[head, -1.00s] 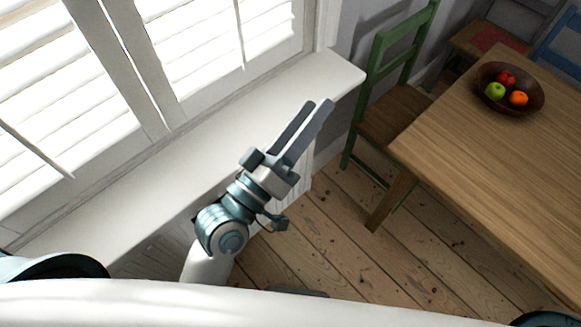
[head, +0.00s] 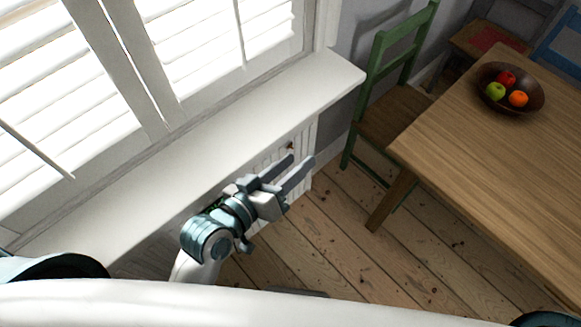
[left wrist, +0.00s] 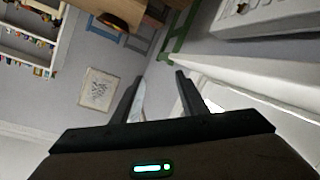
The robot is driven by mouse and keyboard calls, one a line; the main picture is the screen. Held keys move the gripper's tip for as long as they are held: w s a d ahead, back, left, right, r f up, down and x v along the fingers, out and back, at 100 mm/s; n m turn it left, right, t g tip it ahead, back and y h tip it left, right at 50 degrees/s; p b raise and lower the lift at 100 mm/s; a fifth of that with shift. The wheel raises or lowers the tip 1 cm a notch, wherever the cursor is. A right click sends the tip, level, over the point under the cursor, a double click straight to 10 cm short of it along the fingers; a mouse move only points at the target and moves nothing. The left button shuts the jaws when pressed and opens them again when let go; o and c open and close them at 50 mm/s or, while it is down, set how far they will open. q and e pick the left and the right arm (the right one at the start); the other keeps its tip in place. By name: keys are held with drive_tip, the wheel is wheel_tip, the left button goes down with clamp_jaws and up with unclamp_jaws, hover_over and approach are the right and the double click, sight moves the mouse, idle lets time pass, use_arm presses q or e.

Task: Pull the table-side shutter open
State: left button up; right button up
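The table-side shutter (head: 215,45) is the right of two white louvred panels in the window, and bright light comes through its slats. It looks closed in its frame, edge to edge with the left shutter (head: 55,95). My left gripper (head: 303,159) is open and empty. It is in front of the sill's right part, lower in the picture than the shutter and apart from it. In the left wrist view its two fingers (left wrist: 159,76) stand apart with nothing between them. My right gripper is not in view.
A white sill (head: 215,140) runs below the shutters, with a panelled front and a small dark knob (head: 291,146) under it. A green chair (head: 385,110) and a wooden table (head: 490,150) with a fruit bowl (head: 510,88) stand right. Floorboards (head: 330,245) between are clear.

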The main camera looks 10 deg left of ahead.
use_arm(q)
drive_tip(key=shift+s+a+f+g, duration=0.1)
drive_tip(key=shift+a+f+g, duration=0.05)
drive_tip(key=shift+f, duration=0.25)
drive_tip(key=shift+s+a+f+g, duration=0.1)
drive_tip(key=shift+a+f+g, duration=0.05)
drive_tip(key=shift+f, duration=0.25)
